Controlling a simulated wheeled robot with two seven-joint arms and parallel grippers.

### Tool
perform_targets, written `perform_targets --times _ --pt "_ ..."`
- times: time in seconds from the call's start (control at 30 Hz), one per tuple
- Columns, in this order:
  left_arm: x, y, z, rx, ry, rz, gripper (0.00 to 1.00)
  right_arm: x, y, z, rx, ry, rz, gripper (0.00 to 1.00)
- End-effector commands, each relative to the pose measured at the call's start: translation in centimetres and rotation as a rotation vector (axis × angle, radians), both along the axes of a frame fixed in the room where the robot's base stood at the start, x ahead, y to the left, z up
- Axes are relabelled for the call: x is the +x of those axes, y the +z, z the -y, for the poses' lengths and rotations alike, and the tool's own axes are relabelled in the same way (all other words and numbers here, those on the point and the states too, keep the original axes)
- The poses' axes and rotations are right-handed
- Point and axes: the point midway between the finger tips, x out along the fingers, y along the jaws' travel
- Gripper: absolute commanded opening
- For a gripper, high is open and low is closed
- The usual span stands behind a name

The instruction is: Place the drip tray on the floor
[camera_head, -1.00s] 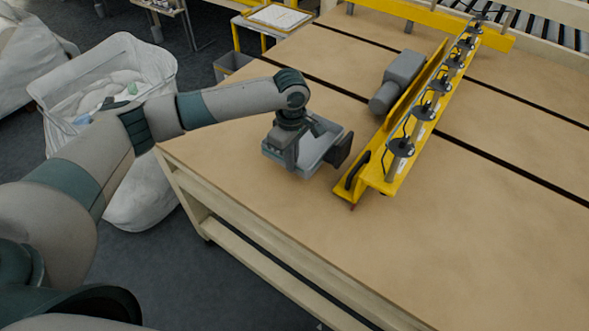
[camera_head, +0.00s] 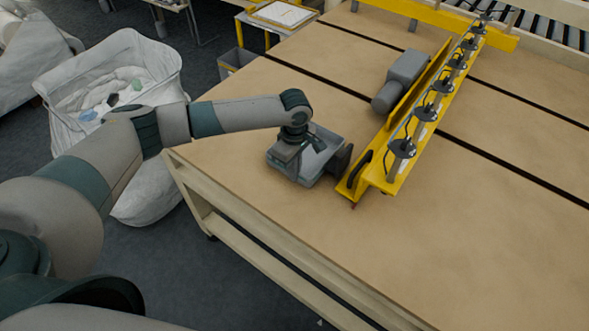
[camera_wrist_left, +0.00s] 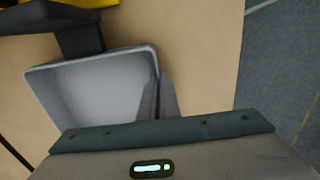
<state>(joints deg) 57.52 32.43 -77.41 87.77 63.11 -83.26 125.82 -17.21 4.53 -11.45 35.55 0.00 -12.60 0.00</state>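The drip tray (camera_head: 322,146) is a grey, open, shallow tray over the near left part of the tabletop, beside the end of the yellow beam. A dark bracket with a flat pad (camera_head: 342,162) projects from its right side. My left gripper (camera_head: 291,164) points down at the tray's left side. In the left wrist view, the fingers (camera_wrist_left: 158,97) are close together on the right wall of the tray (camera_wrist_left: 95,90), one inside and one outside. I cannot tell whether the tray touches the table. My right gripper is not in view.
The yellow beam (camera_head: 408,146) with black suction cups lies right of the tray, with a grey motor (camera_head: 401,80) beside it. The wooden table (camera_head: 470,240) is clear in front. A white bulk bag (camera_head: 150,185) stands left of the table. Dark floor (camera_head: 200,280) is open at front left.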

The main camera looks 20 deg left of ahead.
Motion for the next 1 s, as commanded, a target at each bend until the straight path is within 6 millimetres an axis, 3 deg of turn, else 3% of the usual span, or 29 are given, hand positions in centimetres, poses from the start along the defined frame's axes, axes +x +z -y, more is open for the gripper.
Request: perform_targets --times 0.23,0.33,0.77,1.0 --pt "0.0 -0.1 0.0 -0.001 0.000 0.000 0.00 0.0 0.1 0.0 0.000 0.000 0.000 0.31" --pt "0.0 -0.2 0.0 0.000 0.000 -0.001 0.22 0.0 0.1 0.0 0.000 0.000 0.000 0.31" --pt "0.1 0.1 0.0 0.000 0.000 0.001 0.22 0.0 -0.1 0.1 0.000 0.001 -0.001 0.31" --pt "0.1 2.2 0.0 -0.002 0.000 0.002 0.22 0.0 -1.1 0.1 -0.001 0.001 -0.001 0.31"
